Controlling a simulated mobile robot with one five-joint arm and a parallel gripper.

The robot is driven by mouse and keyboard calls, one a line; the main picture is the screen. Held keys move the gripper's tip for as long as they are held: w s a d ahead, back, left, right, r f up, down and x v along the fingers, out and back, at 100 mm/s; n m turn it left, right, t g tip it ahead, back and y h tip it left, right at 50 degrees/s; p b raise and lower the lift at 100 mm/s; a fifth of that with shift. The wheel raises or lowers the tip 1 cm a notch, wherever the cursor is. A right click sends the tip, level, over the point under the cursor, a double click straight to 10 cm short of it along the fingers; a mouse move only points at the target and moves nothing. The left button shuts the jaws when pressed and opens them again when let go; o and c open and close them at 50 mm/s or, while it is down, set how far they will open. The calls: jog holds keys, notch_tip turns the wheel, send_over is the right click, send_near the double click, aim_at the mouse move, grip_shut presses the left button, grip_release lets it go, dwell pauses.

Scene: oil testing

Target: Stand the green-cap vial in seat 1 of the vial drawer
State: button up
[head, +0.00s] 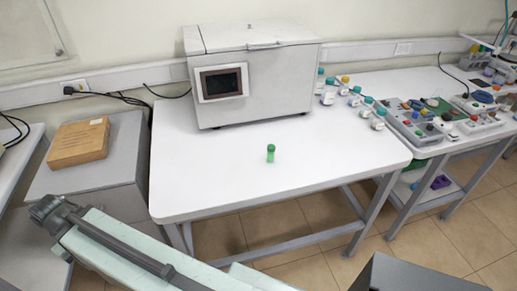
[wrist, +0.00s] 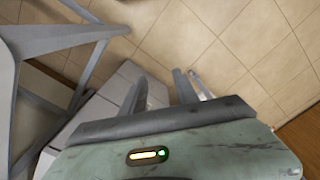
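The green-cap vial (head: 270,153) stands upright on the white table (head: 195,185), in front of the grey-white machine, in the head view. It looks green all over. My gripper (wrist: 158,78) shows in the wrist view with its two dark grey fingers apart and nothing between them. It is over the floor, away from the vial, and the vial does not show in the wrist view. I cannot make out the vial drawer or its seat 1 in either view.
The machine (head: 265,85) with a dark screen stands at the table's back. Several small bottles (head: 328,98) with coloured caps stand to its right, near a side table of instruments (head: 425,115). A cardboard box (head: 79,142) lies at left. The table's front is clear.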

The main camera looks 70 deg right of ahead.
jog(key=shift+o, duration=1.8)
jog(key=w+d+r+m+p, duration=0.1)
jog(key=w+d+r+p, duration=0.1)
jog(key=r+p, duration=0.9)
jog(key=shift+d+r+m+t, duration=0.3)
jog(key=shift+d, duration=0.25)
jog(key=d+r+m+p, duration=0.4)
jog(key=d, duration=0.4)
jog(key=s+d+m+g+h, duration=0.1)
jog(key=s+d+m, duration=0.25)
jog(key=d, duration=0.45)
jog(key=s+d+m+h, duration=0.15)
jog(key=d+m, duration=0.25)
jog(key=d, duration=0.4)
jog(key=r+m+g, duration=0.1)
jog(key=m+g, duration=0.3)
jog(key=m, duration=1.3)
send_over(269, 146)
jog(key=w+a, duration=0.1)
jog(key=w, duration=0.1)
jog(key=b+x, duration=0.7)
jog(key=shift+a+f, duration=0.2)
jog(key=shift+f, duration=0.25)
jog(key=shift+r, duration=0.15)
grip_shut()
